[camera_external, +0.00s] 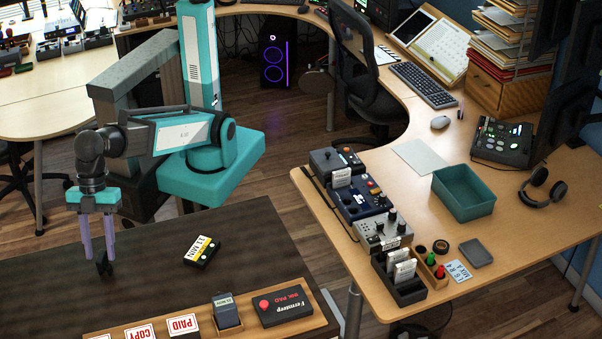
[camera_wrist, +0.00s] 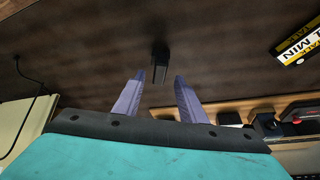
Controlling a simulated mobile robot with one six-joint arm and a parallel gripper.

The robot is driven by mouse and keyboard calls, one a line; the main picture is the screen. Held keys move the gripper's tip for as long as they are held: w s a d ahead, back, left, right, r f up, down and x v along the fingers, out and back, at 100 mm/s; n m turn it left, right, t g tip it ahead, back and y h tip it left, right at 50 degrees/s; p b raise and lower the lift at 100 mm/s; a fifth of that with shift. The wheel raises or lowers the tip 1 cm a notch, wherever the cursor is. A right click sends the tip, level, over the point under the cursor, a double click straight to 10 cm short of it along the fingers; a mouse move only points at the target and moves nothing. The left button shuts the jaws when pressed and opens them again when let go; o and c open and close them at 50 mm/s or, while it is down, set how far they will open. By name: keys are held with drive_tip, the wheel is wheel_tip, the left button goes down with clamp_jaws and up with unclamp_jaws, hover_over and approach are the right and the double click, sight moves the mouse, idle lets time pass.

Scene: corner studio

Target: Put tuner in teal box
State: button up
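The small black clip-like thing, which looks like the tuner (camera_external: 104,266), sits on the dark tabletop beside my gripper's right fingertip. In the wrist view the tuner (camera_wrist: 160,63) lies just beyond the fingertips, in line with the space between them. My gripper (camera_external: 98,256) points down with its two purple fingers apart. In the wrist view my gripper (camera_wrist: 161,77) shows nothing held between the fingers. The teal box (camera_external: 464,209) is an open, empty-looking tray on the light wooden desk at the right.
A black box with a yellow and white label (camera_external: 202,250) lies on the dark table, right of my gripper. A wooden tray (camera_external: 254,329) with stamps and cards runs along the front. Audio units (camera_external: 383,232) and card holders line the light desk left of the teal box.

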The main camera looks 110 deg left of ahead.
sight(100, 257)
drive_tip(key=shift+f, duration=0.15)
drive_tip(key=shift+p+x, duration=0.8)
drive_tip(key=shift+x, duration=1.7)
drive_tip(key=shift+s, duration=0.1)
clamp_jaws()
drive_tip(key=shift+d, duration=0.1)
drive_tip(key=shift+r+b, duration=1.05)
drive_tip(key=shift+r, duration=4.05)
